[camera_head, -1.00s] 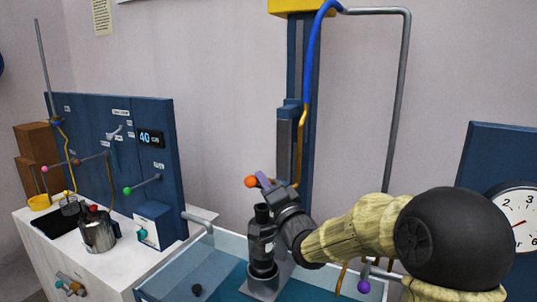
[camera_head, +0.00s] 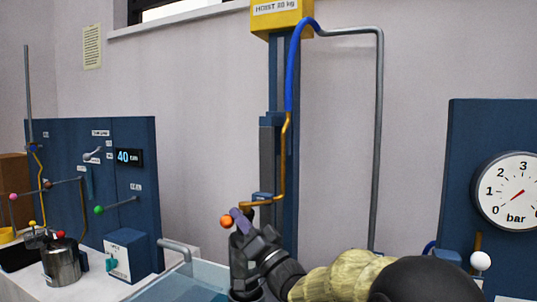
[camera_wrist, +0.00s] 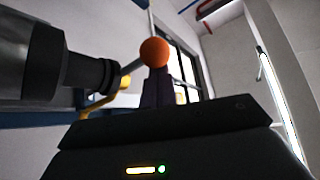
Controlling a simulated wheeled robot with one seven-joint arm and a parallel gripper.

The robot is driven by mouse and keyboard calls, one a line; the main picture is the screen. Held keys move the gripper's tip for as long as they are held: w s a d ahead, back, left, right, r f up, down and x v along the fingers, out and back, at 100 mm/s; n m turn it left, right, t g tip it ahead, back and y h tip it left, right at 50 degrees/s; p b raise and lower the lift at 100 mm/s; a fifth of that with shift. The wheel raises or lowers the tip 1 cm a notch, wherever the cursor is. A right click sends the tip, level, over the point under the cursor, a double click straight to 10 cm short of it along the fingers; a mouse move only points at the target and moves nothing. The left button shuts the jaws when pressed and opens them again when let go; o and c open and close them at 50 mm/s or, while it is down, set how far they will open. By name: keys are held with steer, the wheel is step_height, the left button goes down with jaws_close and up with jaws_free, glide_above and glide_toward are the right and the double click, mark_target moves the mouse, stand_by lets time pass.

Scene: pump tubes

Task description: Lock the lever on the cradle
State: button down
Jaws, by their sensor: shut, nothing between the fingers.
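An orange ball knob (camera_head: 226,221), seemingly the lever's end, is at the tip of my gripper (camera_head: 236,212). In the wrist view the orange knob (camera_wrist: 154,52) is straight beyond my shut purple fingers (camera_wrist: 157,88). Whether they touch, I cannot tell. The lever's arm is hidden. A dark cylinder (camera_wrist: 60,62) also fills the left of the wrist view. The cradle under it is mostly cut off at the bottom.
A hoist column (camera_head: 281,150) with a blue hose and a yellow pipe (camera_head: 262,203) stands close behind my gripper. A blue panel with a bar gauge (camera_head: 515,191) is at right. A bench with a kettle (camera_head: 61,262) and a blue panel (camera_head: 145,180) are at left.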

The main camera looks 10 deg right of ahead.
steer(key=shift+f+n+y+b, duration=0.3)
steer(key=shift+f+n+b, duration=0.05)
steer(key=shift+f+n, duration=0.05)
steer(key=shift+f, duration=0.1)
